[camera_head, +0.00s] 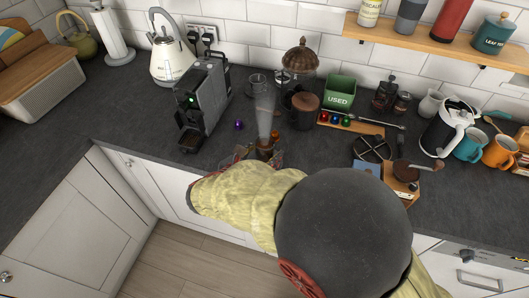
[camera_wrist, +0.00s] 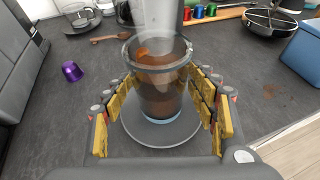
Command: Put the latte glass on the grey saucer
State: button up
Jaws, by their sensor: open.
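The latte glass (camera_wrist: 158,85), a clear tumbler with brown drink inside, stands upright between my fingers in the wrist view. It appears to rest on the grey saucer (camera_wrist: 160,138), whose rim shows in front and at both sides. A pale blue edge shows at the glass's foot. My gripper (camera_wrist: 163,92) is open, with yellow-padded fingers on either side of the glass; small gaps seem to show, though contact is hard to judge. In the head view the glass (camera_head: 265,143) is small, under a pale steam-like column, and my arm largely hides the saucer.
A purple capsule (camera_wrist: 72,71) lies left of the glass. A coffee machine (camera_head: 203,103) stands further left. Behind are a glass cup (camera_wrist: 82,17), a wooden spoon (camera_wrist: 110,38) and a capsule rack (camera_head: 350,124). A blue box (camera_wrist: 302,52) is at right.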

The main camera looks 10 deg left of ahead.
jog(key=shift+s+r, duration=0.15)
jog(key=shift+r, duration=0.05)
jog(key=p+v, duration=0.3)
jog(key=v, duration=0.8)
jog(key=shift+s, duration=0.3)
jog(key=shift+a+r, duration=0.1)
jog(key=shift+a, duration=0.05)
